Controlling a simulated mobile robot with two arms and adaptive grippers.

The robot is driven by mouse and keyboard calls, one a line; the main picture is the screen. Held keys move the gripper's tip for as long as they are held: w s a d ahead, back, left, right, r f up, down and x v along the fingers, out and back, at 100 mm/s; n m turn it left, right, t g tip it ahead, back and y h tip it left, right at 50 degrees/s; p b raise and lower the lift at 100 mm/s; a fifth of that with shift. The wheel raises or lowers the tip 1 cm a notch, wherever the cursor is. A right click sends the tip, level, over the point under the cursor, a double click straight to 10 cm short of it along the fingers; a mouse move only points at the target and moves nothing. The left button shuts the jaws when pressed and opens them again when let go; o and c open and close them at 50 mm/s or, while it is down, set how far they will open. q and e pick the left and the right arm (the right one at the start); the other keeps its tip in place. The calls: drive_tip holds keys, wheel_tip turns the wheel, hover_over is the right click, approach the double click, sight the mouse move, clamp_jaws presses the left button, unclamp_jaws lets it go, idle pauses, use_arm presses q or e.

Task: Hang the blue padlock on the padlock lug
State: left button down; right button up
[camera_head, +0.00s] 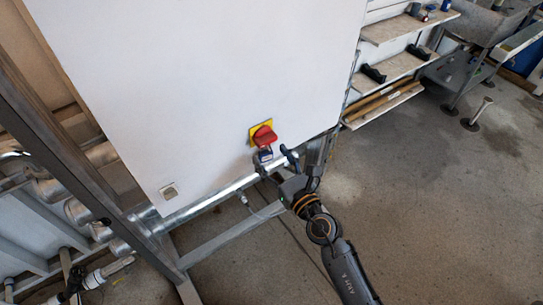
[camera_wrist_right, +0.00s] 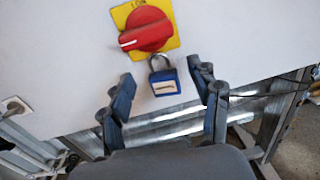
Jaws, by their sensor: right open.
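The blue padlock (camera_wrist_right: 165,85) has a grey shackle and a pale label. It hangs upright at the white cabinet face, just below the red rotary switch (camera_wrist_right: 146,29) on its yellow plate (camera_wrist_right: 122,14). The shackle top meets the lower edge of the switch; the padlock lug itself is too hidden to make out. The padlock also shows small in the head view (camera_head: 264,155), under the red switch (camera_head: 264,136). My right gripper (camera_wrist_right: 163,88) is open, its fingers apart on either side of the padlock and not touching it. It shows in the head view (camera_head: 273,163).
The white cabinet (camera_head: 210,80) fills the centre. A silver pipe (camera_head: 205,202) runs along its lower edge. Wooden shelves (camera_head: 395,68) with dark tools stand at the right.

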drive_tip(key=v, duration=1.1)
drive_tip(key=shift+s, duration=0.2)
drive_tip(key=shift+d+f, duration=0.1)
drive_tip(key=shift+d, duration=0.1)
drive_tip(key=s+d+f+m+g+h, duration=0.1)
drive_tip(key=d+f+m+g+h, duration=0.3)
drive_tip(key=f+m, duration=0.7)
drive_tip(key=s+d+f+m+h, duration=0.2)
drive_tip(key=d+f+m, duration=0.4)
drive_tip(key=f, duration=1)
drive_tip(key=s+d+f+m+g+h, duration=0.2)
drive_tip(key=s+d+f+m+g, duration=0.3)
drive_tip(key=s+f+m, duration=0.75)
drive_tip(key=s+d+f+m+g, duration=0.1)
drive_tip(key=s+f+m, duration=0.4)
drive_tip(key=s, duration=0.5)
drive_tip(key=s+d+f+m+g+h, duration=0.1)
drive_tip(key=s+d+f+m+g, duration=0.1)
drive_tip(key=s+f+m+g, duration=0.2)
drive_tip(key=s+f+m, duration=0.1)
drive_tip(key=s+f, duration=0.2)
drive_tip(key=s, duration=0.3)
drive_tip(key=shift+d, duration=0.25)
drive_tip(key=shift+s+r, duration=0.1)
drive_tip(key=shift+s, duration=0.1)
